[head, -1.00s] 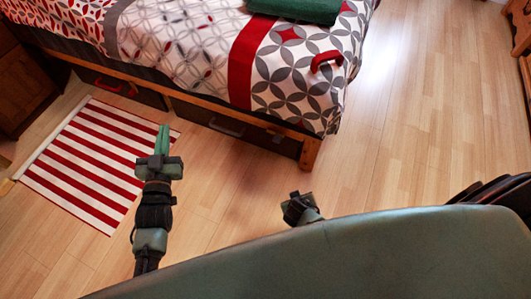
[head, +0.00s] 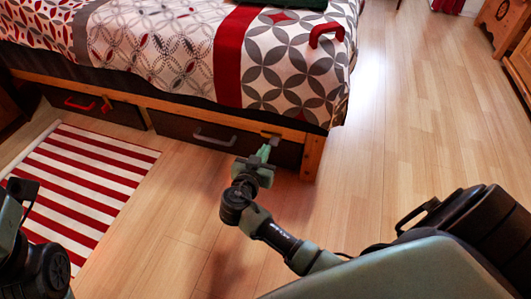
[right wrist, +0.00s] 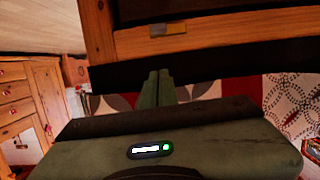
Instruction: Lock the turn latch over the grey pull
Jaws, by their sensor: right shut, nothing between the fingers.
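The grey pull (head: 214,138) is on the front of the dark right-hand drawer (head: 180,130) under the bed, which looks shut. The turn latch (head: 270,134) is a small grey piece on the wooden rail, right of the pull. In the right wrist view the latch (right wrist: 168,30) shows grey and yellowish, lying lengthwise along the rail. My right gripper (head: 264,152) is shut and empty, just below the latch in the head view; contact is not clear. Its green fingers (right wrist: 156,90) lie together in the wrist view, apart from the latch. My left gripper's fingers are out of view.
A second drawer with a red pull (head: 80,104) is at the left. The bed leg (head: 313,157) stands right of the latch. A red-striped mat (head: 85,185) lies on the floor. A red handle (head: 327,34) is on the bedding. The floor at the right is clear.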

